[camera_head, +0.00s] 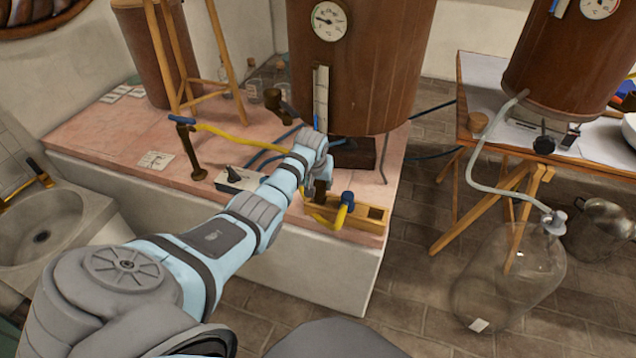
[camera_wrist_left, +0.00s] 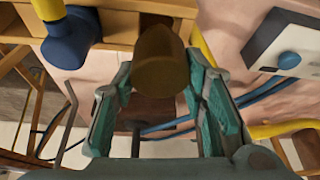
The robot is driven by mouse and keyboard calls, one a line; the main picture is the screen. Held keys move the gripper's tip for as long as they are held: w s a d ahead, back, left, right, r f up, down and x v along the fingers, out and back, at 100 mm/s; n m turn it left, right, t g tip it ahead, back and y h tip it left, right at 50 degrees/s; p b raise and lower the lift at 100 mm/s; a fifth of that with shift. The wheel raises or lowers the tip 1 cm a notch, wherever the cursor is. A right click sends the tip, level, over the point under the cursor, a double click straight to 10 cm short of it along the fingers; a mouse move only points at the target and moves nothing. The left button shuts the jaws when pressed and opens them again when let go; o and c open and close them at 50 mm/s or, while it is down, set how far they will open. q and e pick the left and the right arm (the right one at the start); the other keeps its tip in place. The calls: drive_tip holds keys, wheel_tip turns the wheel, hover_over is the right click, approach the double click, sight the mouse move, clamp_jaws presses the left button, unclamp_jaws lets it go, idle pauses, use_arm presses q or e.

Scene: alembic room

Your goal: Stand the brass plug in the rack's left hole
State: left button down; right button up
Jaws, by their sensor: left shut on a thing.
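The brass plug (camera_wrist_left: 161,62) is between the two teal fingertips of my left gripper (camera_wrist_left: 160,85) in the left wrist view. In the head view the gripper (camera_head: 320,178) is over the left part of the wooden rack (camera_head: 360,226), with the dark plug (camera_head: 320,192) below it. The rack also shows at the top of the left wrist view (camera_wrist_left: 118,27). A blue-topped piece with a yellow hose (camera_head: 346,199) stands at the rack, right of the plug. The left hole is hidden, so I cannot tell whether the plug is in it. My right gripper is out of view.
The rack sits near the front edge of a pink-topped platform (camera_head: 130,120). A grey switch box (camera_head: 240,180) is left of the rack. A large copper-brown vessel (camera_head: 365,75) stands behind it. A yellow hose (camera_head: 235,135) and blue hoses lie close by.

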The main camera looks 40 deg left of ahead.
sight(318, 182)
use_arm(q)
drive_tip(key=shift+f+b, duration=0.25)
drive_tip(key=shift+b, duration=0.05)
drive_tip(key=shift+f+b, duration=0.55)
drive_tip(key=shift+f, duration=0.75)
idle(3.1)
drive_tip(key=c, duration=0.9)
unclamp_jaws()
wheel_tip(318, 182, up, 7)
drive_tip(key=p, duration=0.7)
drive_tip(key=shift+p, duration=0.4)
